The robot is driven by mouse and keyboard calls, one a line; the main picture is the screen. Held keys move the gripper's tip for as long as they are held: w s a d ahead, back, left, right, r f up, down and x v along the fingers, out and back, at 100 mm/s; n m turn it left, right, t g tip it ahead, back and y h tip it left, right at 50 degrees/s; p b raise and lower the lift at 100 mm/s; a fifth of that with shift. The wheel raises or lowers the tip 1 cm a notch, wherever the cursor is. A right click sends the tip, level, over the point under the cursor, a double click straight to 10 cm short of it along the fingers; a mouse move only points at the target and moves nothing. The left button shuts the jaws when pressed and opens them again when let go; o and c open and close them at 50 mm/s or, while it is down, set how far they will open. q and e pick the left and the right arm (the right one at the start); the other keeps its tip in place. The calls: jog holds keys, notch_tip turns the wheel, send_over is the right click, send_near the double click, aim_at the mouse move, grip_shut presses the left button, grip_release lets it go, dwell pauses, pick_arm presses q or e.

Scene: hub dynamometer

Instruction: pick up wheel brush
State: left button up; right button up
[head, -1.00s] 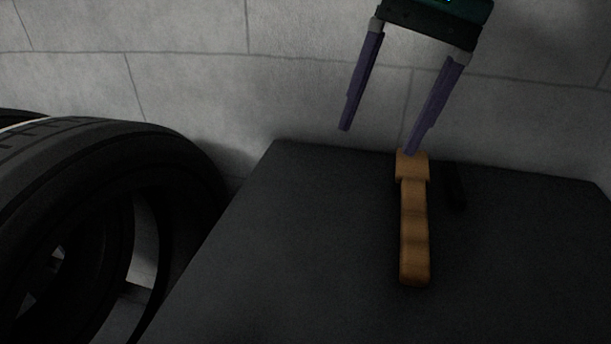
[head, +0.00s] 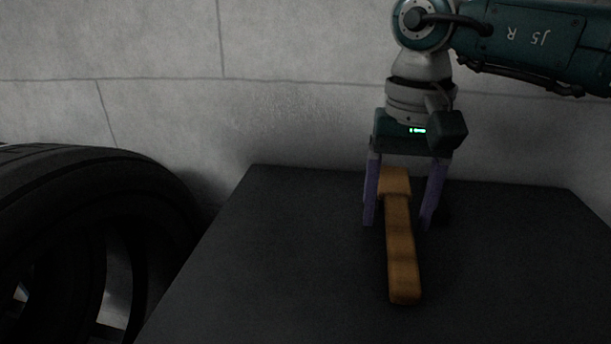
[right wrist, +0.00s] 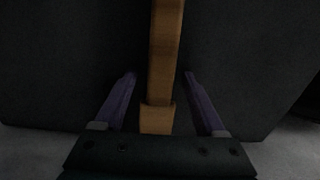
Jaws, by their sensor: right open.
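The wheel brush (head: 402,250) lies on the dark table top, its long wooden handle toward the front and its wider block toward the back wall. My right gripper (head: 397,226) is open and pointed down over the block end, one purple finger on each side of the brush. In the right wrist view, the brush (right wrist: 164,60) runs between the two open fingers (right wrist: 160,75), with a gap on both sides. Any bristles are hidden. My left gripper is in neither current view.
The dark table (head: 270,260) is otherwise clear on the left and right of the brush. A large black tire (head: 150,190) stands left of the table. A pale block wall (head: 300,90) rises close behind the table.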

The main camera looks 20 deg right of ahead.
grip_shut()
dwell(0.6)
